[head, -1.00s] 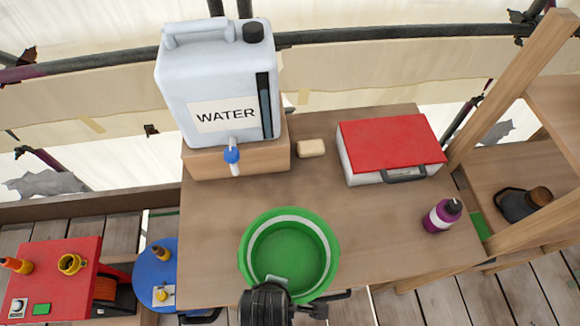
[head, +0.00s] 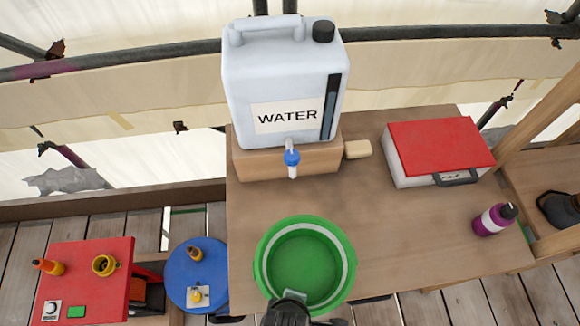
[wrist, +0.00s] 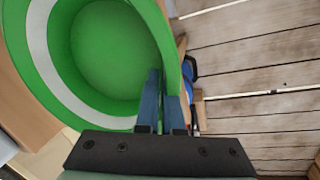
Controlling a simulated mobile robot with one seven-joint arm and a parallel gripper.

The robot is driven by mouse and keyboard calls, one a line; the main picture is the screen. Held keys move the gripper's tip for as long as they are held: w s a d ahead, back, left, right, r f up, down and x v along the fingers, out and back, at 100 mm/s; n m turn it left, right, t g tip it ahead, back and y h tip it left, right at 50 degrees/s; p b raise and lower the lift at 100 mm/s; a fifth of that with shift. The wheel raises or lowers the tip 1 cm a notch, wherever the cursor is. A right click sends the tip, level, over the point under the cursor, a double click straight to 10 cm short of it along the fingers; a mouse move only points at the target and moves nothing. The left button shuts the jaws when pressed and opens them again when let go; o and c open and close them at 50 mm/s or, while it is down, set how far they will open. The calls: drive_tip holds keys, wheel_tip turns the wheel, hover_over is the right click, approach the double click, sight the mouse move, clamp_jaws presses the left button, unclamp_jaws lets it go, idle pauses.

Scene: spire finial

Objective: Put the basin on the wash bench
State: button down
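The green basin (head: 304,265) with a pale inner band is upright over the front left part of the wooden wash bench (head: 420,235), its near rim at about the bench's front edge. I cannot tell whether its bottom touches the bench top. My gripper (head: 290,300) is at the near rim, mostly out of frame in the head view. In the wrist view, the blue fingers (wrist: 163,95) stand on either side of the basin's wall (wrist: 85,60), close together on it. The basin looks empty. Its underside is hidden.
A blue round stool (head: 190,270) and red box (head: 90,270) are left. The bench middle is clear.

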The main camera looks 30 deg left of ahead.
sight(284, 235)
drive_tip(key=w+a, duration=0.2)
drive_tip(key=w, duration=0.2)
drive_tip(key=w+a+p, duration=0.1)
drive_tip(key=w+a, duration=0.2)
drive_tip(key=w, duration=0.1)
drive_tip(key=w+a+p, duration=0.1)
drive_tip(key=w+a, duration=0.2)
drive_tip(key=w, duration=0.1)
drive_tip(key=shift+a+r, duration=0.1)
drive_tip(key=shift+a, duration=0.1)
drive_tip(key=shift+w+f+p, duration=0.15)
drive_tip(key=shift+f+p, duration=0.15)
drive_tip(key=shift+f, duration=1.55)
drive_tip(key=c, duration=1.1)
unclamp_jaws()
drive_tip(key=shift+f, duration=0.1)
drive_tip(key=shift+o, duration=0.2)
